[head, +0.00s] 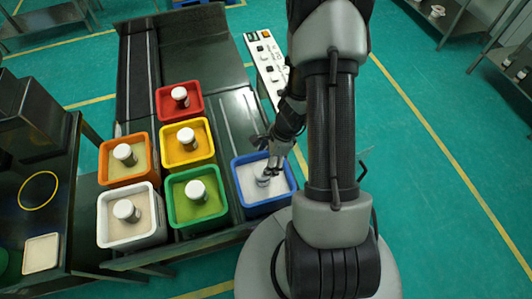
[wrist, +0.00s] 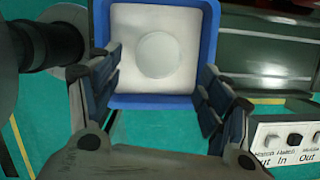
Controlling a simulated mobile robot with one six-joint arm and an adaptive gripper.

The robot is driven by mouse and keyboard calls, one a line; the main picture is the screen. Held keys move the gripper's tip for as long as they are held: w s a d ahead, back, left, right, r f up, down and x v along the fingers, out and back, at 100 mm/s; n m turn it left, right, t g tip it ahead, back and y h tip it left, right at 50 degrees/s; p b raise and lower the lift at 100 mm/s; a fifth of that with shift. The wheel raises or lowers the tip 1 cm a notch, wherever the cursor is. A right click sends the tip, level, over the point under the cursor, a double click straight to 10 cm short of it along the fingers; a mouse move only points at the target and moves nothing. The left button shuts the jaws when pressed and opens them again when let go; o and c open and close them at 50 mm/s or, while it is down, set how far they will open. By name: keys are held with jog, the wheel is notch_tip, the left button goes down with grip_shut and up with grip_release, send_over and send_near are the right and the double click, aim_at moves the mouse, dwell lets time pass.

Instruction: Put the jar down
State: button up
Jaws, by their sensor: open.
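The jar (head: 263,180) stands in the blue tray (head: 290,192) in the head view, on the pale material inside. My gripper is partly in front of it there. In the wrist view its round white lid (wrist: 160,55) shows inside the blue tray (wrist: 213,30), seen from above. My gripper (wrist: 160,82) is open, its two dark fingers apart on either side of the jar's line in the wrist view. In the head view my gripper (head: 273,160) is close to the jar's top. Whether a finger touches the jar I cannot tell.
Red (head: 188,112), orange (head: 108,170), yellow (head: 205,157), green (head: 215,210) and white (head: 152,235) trays, each holding a jar, stand left of the blue tray. A white control panel (head: 262,55) with buttons lies beyond it. Open green floor is at right.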

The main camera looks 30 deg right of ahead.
jog(key=a+r+n+t, duration=0.1)
jog(key=a+r+n, duration=0.45)
jog(key=r, duration=0.65)
jog(key=a+r+n, duration=0.5)
jog(key=r+n, duration=0.2)
jog(key=r, duration=0.4)
jog(key=s+a+r+n+t+h, duration=0.1)
jog(key=s+r+n+t+h, duration=0.1)
jog(key=s+r+n, duration=0.8)
notch_tip(320, 180, up, 2)
jog(key=s, duration=0.2)
jog(key=shift+s+a+n+h, duration=0.35)
jog(key=shift+s+h, duration=0.05)
